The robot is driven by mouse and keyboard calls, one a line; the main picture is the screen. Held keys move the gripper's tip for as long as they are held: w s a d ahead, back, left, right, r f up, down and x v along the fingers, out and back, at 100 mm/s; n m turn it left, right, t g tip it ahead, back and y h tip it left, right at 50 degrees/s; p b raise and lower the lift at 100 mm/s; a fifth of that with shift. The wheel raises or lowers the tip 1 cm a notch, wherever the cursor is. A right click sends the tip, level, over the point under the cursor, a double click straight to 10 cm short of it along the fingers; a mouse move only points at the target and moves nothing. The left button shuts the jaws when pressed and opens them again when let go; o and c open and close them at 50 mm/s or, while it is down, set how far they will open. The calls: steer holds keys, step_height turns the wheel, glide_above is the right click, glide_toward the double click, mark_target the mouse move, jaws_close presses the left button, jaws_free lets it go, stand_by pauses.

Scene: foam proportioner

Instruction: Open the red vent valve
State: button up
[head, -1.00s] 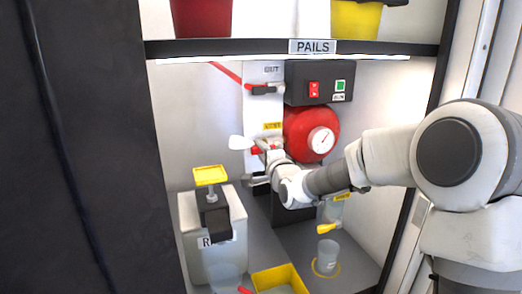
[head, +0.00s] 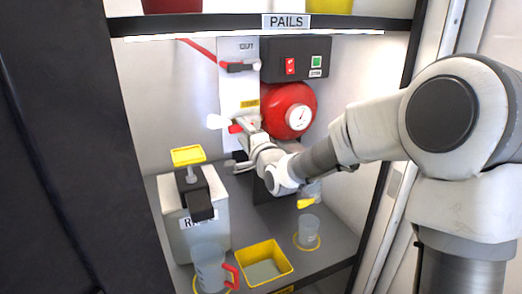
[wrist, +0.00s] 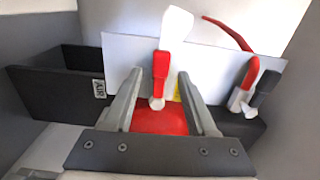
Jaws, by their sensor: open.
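The red vent valve's red handle (head: 236,129) sits on a white upright panel, below a yellow label, left of a round red tank with a gauge. A white paddle (head: 216,121) sticks out at its left end. My gripper (head: 248,124) is at this handle and partly covers it. In the wrist view the red handle (wrist: 160,68) lies between my two open fingers (wrist: 158,84), with a gap visible on each side. The white paddle (wrist: 176,24) reaches out beyond the fingertips. The red tank (wrist: 160,118) shows behind, between the fingers.
A second valve with a black handle (head: 240,67) and red hose is higher on the panel. A black switch box (head: 295,57) is right of it. Below stand a grey container (head: 192,240) with a yellow-topped pump, a jug (head: 208,265), a yellow tray (head: 263,266) and a clear cup (head: 308,232).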

steer(key=p+v, duration=0.2)
steer(key=v, duration=1.2)
